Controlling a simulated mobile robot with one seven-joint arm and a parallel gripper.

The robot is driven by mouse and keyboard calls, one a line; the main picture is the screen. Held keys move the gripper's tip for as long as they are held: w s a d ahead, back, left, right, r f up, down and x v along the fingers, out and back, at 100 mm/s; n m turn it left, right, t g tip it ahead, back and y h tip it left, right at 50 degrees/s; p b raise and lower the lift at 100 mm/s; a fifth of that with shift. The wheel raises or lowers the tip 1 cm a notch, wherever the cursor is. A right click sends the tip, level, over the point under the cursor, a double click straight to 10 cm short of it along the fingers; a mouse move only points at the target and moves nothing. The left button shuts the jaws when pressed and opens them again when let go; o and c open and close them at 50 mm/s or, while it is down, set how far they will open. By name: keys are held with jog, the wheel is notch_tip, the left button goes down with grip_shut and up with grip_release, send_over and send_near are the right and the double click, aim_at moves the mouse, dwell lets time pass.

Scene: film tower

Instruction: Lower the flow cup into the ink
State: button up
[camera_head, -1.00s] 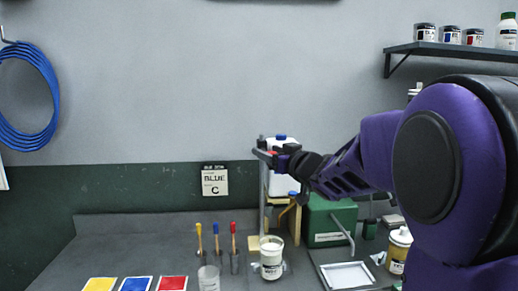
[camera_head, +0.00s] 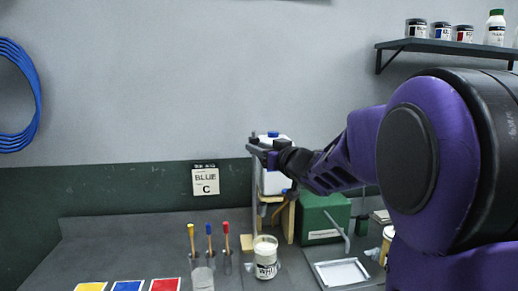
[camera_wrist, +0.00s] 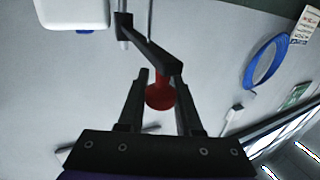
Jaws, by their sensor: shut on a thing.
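My gripper (camera_head: 270,156) is shut on a red knob (camera_wrist: 160,95), which shows between the fingers in the wrist view. The knob sits at the end of a dark crank arm (camera_wrist: 150,45) that runs to a fitting beside a thin rod. In the head view my gripper is at the top of a grey upright post, above and behind a glass jar (camera_head: 265,258) labelled as white, which holds pale ink. I cannot clearly make out the flow cup; the small parts between the post and the jar are too small to tell apart.
A white container (camera_head: 273,183) with a blue cap stands behind the post. A green box (camera_head: 322,220) and a white-framed tray (camera_head: 342,273) are to the right. Several coloured sticks (camera_head: 209,240) stand left of the jar. A shelf (camera_head: 450,47) is at upper right.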

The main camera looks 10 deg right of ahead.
grip_shut()
dwell(1.0)
